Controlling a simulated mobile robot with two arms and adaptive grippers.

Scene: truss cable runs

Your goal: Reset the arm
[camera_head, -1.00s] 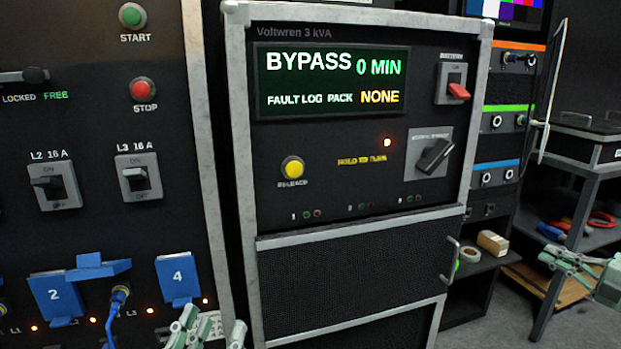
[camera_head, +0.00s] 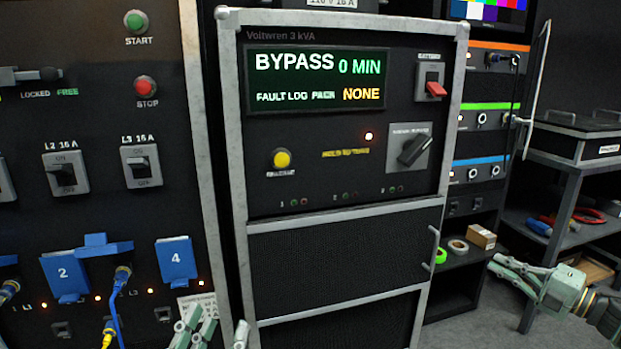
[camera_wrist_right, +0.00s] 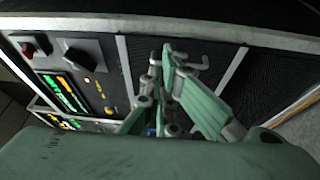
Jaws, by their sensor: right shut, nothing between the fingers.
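My left gripper (camera_head: 215,332) shows only its fingertips at the bottom edge, in front of the lower left of the Voltwren cabinet. The fingertips stand apart with a gap between them and nothing visible inside. My right gripper (camera_head: 500,266) is at the lower right, its pale green fingers pointing left. It is shut and empty, in front of the dark floor and shelf area. In the right wrist view its fingers (camera_wrist_right: 163,62) come together near the cabinet's handle, with no object between them.
The Voltwren cabinet (camera_head: 236,190) has a lit screen (camera_head: 315,80) reading BYPASS, a rotary switch (camera_head: 415,150), a red rocker switch (camera_head: 434,88) and a yellow button (camera_head: 281,159). A breaker panel (camera_head: 100,190) with blue plugs stands left. A metal cart (camera_head: 553,215) stands right.

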